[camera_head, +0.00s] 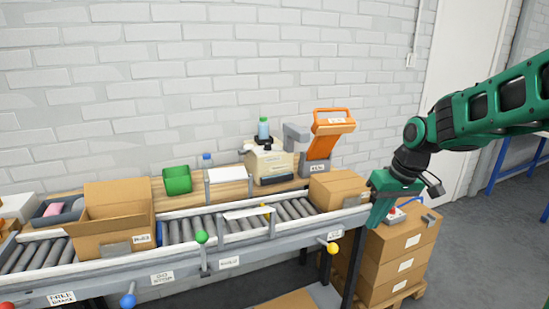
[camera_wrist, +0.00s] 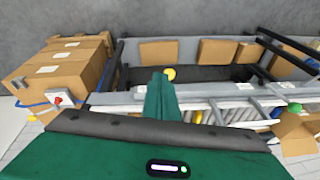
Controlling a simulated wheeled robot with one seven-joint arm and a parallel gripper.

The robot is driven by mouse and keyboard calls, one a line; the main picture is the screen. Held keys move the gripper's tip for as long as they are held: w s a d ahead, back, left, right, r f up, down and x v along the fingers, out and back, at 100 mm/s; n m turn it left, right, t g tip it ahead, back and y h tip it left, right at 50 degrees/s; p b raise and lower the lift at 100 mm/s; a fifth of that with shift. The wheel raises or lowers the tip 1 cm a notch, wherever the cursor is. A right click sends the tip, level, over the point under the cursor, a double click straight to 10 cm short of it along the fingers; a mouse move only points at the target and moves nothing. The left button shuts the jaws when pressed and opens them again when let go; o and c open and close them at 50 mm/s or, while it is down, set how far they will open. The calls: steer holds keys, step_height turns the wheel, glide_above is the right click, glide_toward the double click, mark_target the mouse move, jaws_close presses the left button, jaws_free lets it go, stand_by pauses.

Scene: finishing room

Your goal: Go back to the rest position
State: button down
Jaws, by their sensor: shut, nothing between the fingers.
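My gripper (camera_head: 378,214) is green and points down at the right end of the roller conveyor (camera_head: 180,228). It is close beside a closed cardboard box (camera_head: 338,188) on the rollers; I cannot tell whether they touch. In the wrist view the fingers (camera_wrist: 161,92) are together with nothing between them. My arm reaches in from the right edge of the head view.
An open cardboard box (camera_head: 112,222) stands on the conveyor's left part. Stacked boxes (camera_head: 398,254) on a pallet stand below and right of my gripper, with a red-buttoned switch box (camera_wrist: 57,100). A machine with an orange panel (camera_head: 325,139) stands behind. Floor at right is clear.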

steer(key=s+d+m+g, duration=0.1)
steer(key=s+d+m, duration=0.1)
steer(key=s, duration=0.7)
steer(key=s+d+f+m+h, duration=0.1)
steer(key=s+d+m, duration=0.2)
steer(key=s, duration=0.6)
steer(key=s+d+m+g, duration=0.1)
steer(key=s+d+m, duration=0.2)
steer(key=s, duration=0.7)
steer(key=shift+d+f+g+h, duration=0.3)
steer(key=shift+d+h, duration=0.1)
steer(key=shift+d, duration=0.85)
steer(key=shift+w+f, duration=0.25)
steer(key=shift+w, duration=0.3)
